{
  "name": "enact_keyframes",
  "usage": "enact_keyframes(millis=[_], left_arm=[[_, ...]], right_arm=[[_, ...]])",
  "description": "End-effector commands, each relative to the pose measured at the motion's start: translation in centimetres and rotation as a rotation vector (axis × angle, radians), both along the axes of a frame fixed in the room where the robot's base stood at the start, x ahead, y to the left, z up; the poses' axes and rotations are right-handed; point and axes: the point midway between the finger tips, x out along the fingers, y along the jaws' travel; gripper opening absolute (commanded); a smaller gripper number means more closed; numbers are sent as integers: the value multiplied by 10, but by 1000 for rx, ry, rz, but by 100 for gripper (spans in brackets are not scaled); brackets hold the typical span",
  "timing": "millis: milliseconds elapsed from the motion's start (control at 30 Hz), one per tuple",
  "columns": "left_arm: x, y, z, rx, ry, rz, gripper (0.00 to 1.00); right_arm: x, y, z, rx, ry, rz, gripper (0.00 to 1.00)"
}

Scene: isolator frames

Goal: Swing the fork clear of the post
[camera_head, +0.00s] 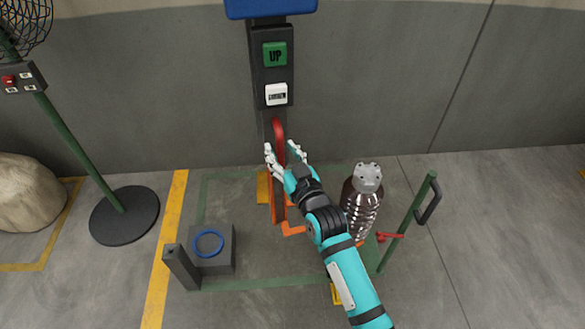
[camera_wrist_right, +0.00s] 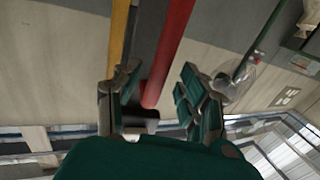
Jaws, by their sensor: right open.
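The dark post (camera_head: 272,75) stands against the wall, with a green UP button (camera_head: 275,54) and a white button (camera_head: 276,94) on its face. The fork appears to be the orange-red part at the post's foot, with a red curved bar (camera_head: 279,128) above and orange pieces (camera_head: 293,231) low down. My right gripper (camera_head: 282,152) is open at the red bar, partly covering it. In the right wrist view the red bar (camera_wrist_right: 175,42) runs between the spread fingers (camera_wrist_right: 160,98); I cannot tell whether they touch it. My left gripper is not in view.
A grey block with a blue ring (camera_head: 208,244) sits left. A fan stand (camera_head: 125,215) is further left.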

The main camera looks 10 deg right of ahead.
Motion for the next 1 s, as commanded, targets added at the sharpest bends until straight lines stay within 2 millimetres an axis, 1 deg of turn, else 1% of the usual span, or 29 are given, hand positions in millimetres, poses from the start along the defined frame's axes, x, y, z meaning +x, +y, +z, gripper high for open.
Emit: enact_keyframes(millis=[33,200,300,433,533,633,1000], left_arm=[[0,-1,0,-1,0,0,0],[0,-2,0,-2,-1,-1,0],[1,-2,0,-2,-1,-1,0],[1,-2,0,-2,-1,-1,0],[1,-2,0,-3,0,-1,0],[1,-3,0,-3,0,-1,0],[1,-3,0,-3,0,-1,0]], right_arm=[[-11,-3,-1,-1,3,0,42],[-48,-12,-2,0,4,1,42],[-67,-17,-2,0,5,2,42],[-85,-21,-2,0,5,2,42],[-93,-23,-2,-1,4,2,42],[-96,-24,-1,-1,3,2,42],[-96,-24,-1,0,3,1,42]])
